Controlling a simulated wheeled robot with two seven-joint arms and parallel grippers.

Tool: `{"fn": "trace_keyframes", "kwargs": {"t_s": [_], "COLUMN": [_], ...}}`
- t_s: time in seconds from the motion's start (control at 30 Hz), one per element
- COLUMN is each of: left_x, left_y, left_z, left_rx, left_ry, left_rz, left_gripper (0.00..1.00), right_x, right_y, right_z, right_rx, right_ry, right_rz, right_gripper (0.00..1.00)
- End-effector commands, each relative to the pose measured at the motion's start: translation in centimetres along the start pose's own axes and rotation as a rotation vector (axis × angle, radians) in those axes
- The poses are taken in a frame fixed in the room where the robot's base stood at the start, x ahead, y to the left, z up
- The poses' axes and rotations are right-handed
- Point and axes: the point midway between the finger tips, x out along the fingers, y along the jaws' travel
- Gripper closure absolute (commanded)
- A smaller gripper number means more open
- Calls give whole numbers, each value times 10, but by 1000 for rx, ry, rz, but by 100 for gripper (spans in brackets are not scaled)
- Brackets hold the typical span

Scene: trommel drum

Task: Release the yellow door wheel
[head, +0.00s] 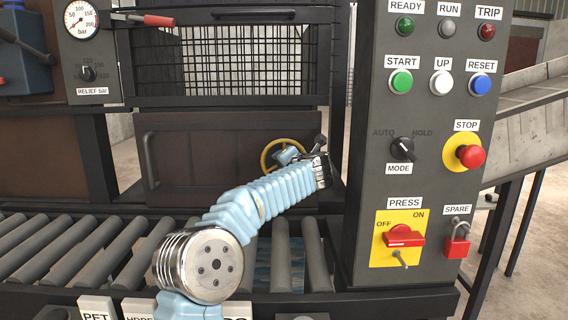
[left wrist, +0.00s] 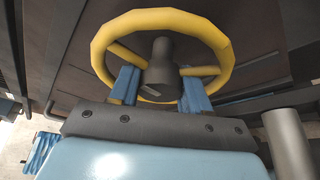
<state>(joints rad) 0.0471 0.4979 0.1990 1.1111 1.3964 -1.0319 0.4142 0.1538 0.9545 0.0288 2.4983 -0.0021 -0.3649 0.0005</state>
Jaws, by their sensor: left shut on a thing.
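The yellow door wheel (head: 265,155) is on the right side of the dark brown press door (head: 205,150). In the left wrist view its yellow rim (left wrist: 165,16) fills the upper middle, with spokes running to a dark hub (left wrist: 161,62). My left gripper (head: 287,155) reaches the wheel and partly hides it in the head view. In the left wrist view its two blue fingers (left wrist: 160,88) are inside the rim, one on each side of the hub, by the spokes. It is shut on the wheel. My right gripper is not in view.
A roller conveyor (head: 60,250) runs below the door. A control panel (head: 420,130) with buttons, a mode knob and a red press switch (head: 404,236) stands close on the right. A mesh guard (head: 230,55) is above the door. A door handle (head: 150,158) sticks out at left.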

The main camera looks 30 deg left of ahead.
Motion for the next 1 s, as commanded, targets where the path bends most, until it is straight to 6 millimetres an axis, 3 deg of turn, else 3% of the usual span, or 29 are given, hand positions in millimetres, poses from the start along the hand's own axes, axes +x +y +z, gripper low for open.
{"fn": "trace_keyframes", "kwargs": {"t_s": [0.27, 0.3, 0.43, 0.77, 1.0], "left_x": [0, 0, 0, -4, -43], "left_y": [-1, -1, -1, 0, -2], "left_z": [0, 0, 0, 0, 0], "left_rx": [0, 0, 1, 1, 1], "left_ry": [-2, -2, -1, -2, -4], "left_rz": [-2, -2, -2, 0, -1], "left_gripper": [84, 52, 32, 31, 31], "right_x": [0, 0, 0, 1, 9], "right_y": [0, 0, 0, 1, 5], "right_z": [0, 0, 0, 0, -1], "right_rx": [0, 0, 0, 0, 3], "right_ry": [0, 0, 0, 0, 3], "right_rz": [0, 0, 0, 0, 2], "right_gripper": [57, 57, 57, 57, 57]}}
